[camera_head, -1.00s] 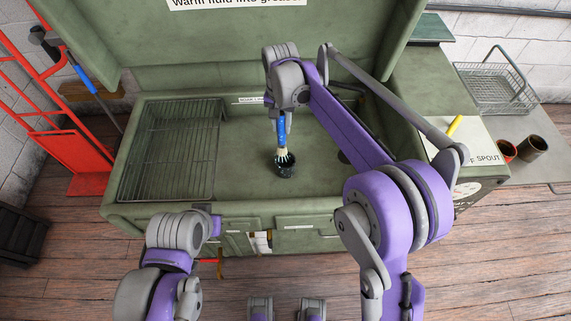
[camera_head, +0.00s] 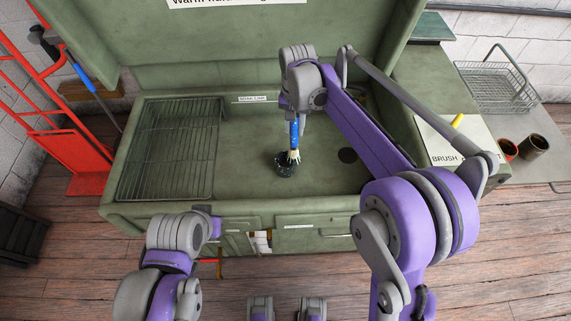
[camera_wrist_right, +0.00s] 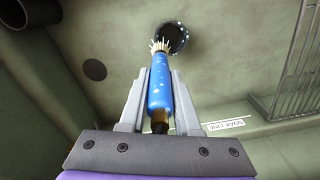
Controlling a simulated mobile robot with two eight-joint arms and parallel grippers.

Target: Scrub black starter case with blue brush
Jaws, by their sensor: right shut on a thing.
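My right gripper (camera_head: 294,117) is shut on the blue brush (camera_head: 294,132) and holds it upright, bristles down, over the basin. In the right wrist view the blue brush (camera_wrist_right: 160,85) stands between the two fingers of my gripper (camera_wrist_right: 159,95), its pale bristles at the far end. The black starter case (camera_head: 285,169) is a small dark cup-like part with light specks on the basin floor. The bristles are at its upper right side; it also shows in the right wrist view (camera_wrist_right: 178,42). I cannot tell whether they touch it. My left gripper is not clearly seen.
The green wash basin (camera_head: 240,175) has a wire rack (camera_head: 170,150) on its left and a dark drain hole (camera_head: 348,155) on its right. Two cups (camera_head: 533,147) and a wire basket (camera_head: 495,88) stand on the right side. The basin floor around the case is mostly clear.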

